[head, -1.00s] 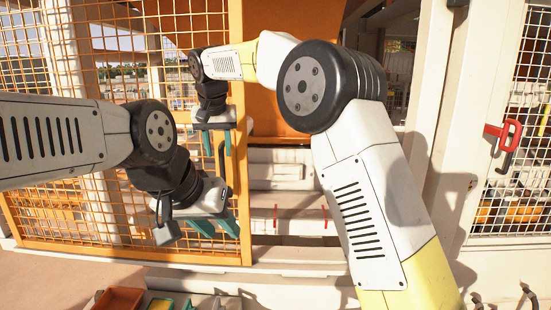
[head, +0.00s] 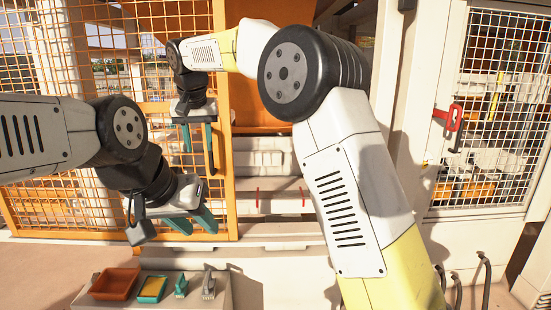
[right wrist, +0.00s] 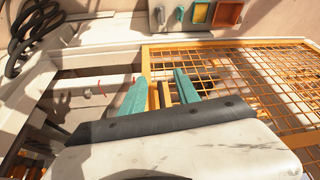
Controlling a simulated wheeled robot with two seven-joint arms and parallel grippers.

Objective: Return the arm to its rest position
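My right gripper (head: 197,138) is the upper one in the head view, in front of the orange mesh door near its right post. Its two teal fingers point down and stand apart. In the right wrist view the right gripper (right wrist: 160,92) shows its fingers apart, with orange framing seen through the gap and nothing clearly held. My left gripper (head: 192,222) is lower and nearer, also before the mesh door. Its teal fingers are apart and it looks empty.
An orange mesh door (head: 60,190) stands behind both grippers. A bench (head: 245,290) below carries an orange tray (head: 115,283), a teal tray with yellow inside (head: 152,289) and small tools. A red handle (head: 448,117) is on the mesh panel at right.

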